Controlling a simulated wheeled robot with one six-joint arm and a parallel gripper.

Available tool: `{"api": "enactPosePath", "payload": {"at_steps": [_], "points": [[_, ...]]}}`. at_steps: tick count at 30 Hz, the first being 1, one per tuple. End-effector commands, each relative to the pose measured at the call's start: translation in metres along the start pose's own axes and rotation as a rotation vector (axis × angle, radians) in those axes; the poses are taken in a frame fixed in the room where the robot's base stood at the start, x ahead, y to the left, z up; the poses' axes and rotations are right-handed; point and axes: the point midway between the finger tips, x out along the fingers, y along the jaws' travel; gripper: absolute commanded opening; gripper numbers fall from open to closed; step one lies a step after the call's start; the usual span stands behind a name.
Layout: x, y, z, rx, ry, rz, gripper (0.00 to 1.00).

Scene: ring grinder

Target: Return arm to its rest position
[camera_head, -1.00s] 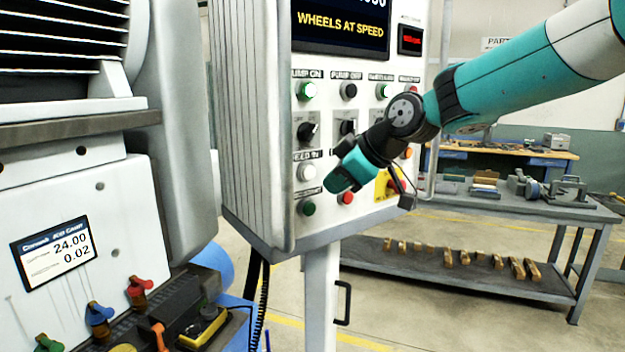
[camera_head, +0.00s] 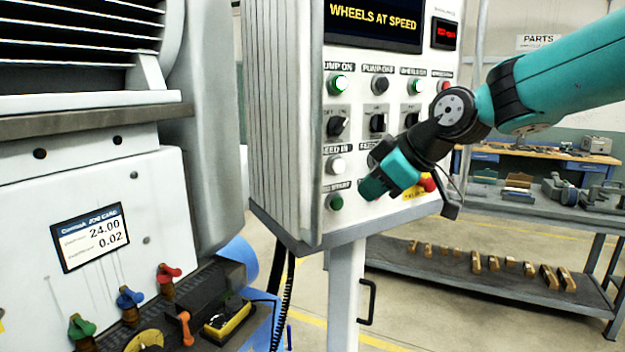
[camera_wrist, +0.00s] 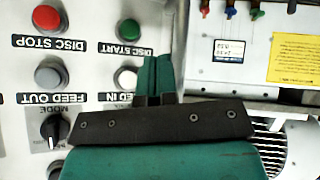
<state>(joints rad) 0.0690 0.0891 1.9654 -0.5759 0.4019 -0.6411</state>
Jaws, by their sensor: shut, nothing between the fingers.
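My gripper (camera_head: 368,189) is in front of the lower part of the control panel (camera_head: 285,120), with its teal fingers pointing left and down. In the wrist view the two teal fingers (camera_wrist: 154,74) lie together, shut and empty. They reach over the panel beside the green DISC START button (camera_wrist: 128,28) and the white FEED IN button (camera_wrist: 125,77). I cannot tell whether they touch the panel. The red DISC STOP button (camera_wrist: 47,17) shows there too. My forearm extends to the upper right in the head view.
The panel screen (camera_head: 375,18) reads "WHEELS AT SPEED". A grey workbench (camera_head: 510,205) with a lower shelf of several parts is at the right. Floor between is open.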

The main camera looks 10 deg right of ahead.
Motion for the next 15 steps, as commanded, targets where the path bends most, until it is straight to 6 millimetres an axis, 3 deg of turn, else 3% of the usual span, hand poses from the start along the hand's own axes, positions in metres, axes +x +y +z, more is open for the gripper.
{"api": "enactPosePath", "payload": {"at_steps": [5, 9, 12, 15], "points": [[0.011, -0.104, 0.046, 0.161, -0.136, -0.148, 0.0], [0.005, -0.188, 0.098, 0.305, -0.298, -0.246, 0.0], [-0.002, -0.231, 0.132, 0.384, -0.402, -0.284, 0.0], [-0.009, -0.258, 0.157, 0.436, -0.478, -0.3, 0.0]]}}
